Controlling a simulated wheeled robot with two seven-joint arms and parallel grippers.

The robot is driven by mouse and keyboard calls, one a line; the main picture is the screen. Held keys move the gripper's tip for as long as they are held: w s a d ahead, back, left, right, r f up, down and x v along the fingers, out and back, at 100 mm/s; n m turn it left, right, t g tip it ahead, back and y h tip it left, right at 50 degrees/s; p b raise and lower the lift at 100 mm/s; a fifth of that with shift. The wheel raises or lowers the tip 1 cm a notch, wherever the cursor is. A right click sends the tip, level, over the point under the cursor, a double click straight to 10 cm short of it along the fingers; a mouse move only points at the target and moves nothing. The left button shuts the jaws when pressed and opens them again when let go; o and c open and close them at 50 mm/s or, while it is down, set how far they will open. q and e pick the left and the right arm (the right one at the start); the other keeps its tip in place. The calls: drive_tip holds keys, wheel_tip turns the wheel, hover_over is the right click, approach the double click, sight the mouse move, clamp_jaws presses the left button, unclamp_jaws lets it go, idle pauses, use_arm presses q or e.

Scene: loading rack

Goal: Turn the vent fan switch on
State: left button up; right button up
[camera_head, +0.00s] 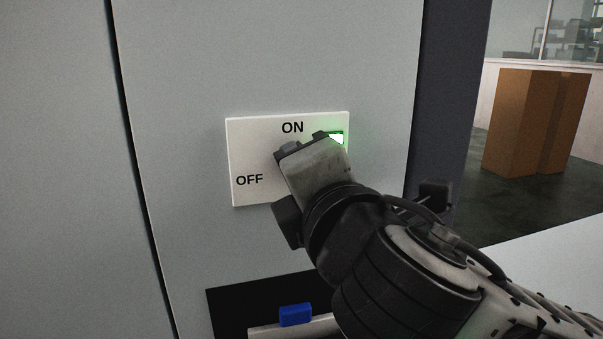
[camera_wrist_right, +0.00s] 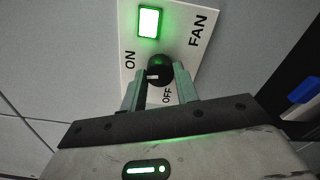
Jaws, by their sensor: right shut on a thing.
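The vent fan switch is on a white panel (camera_head: 248,150) marked ON and OFF, fixed to a grey wall. The panel also shows in the right wrist view (camera_wrist_right: 183,30), with the word FAN on it. Its round black knob (camera_wrist_right: 160,68) has a pale mark that points towards the ON label. A small lamp (camera_wrist_right: 149,21) on the panel is lit green, and it shows in the head view (camera_head: 336,138). My right gripper (camera_wrist_right: 160,85) is shut on the knob, one finger on each side. In the head view my gripper hides the knob. My left gripper is not in view.
Below the panel is a dark recess (camera_head: 228,309) with a blue piece (camera_head: 295,315) on a pale bar. Brown boxes (camera_head: 520,120) stand on the floor at the right. A pale flat surface (camera_head: 550,270) lies at the lower right.

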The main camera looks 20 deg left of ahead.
drive_tip(key=shift+m, duration=1.1)
drive_tip(key=o, duration=1)
drive_tip(key=shift+c, duration=0.2)
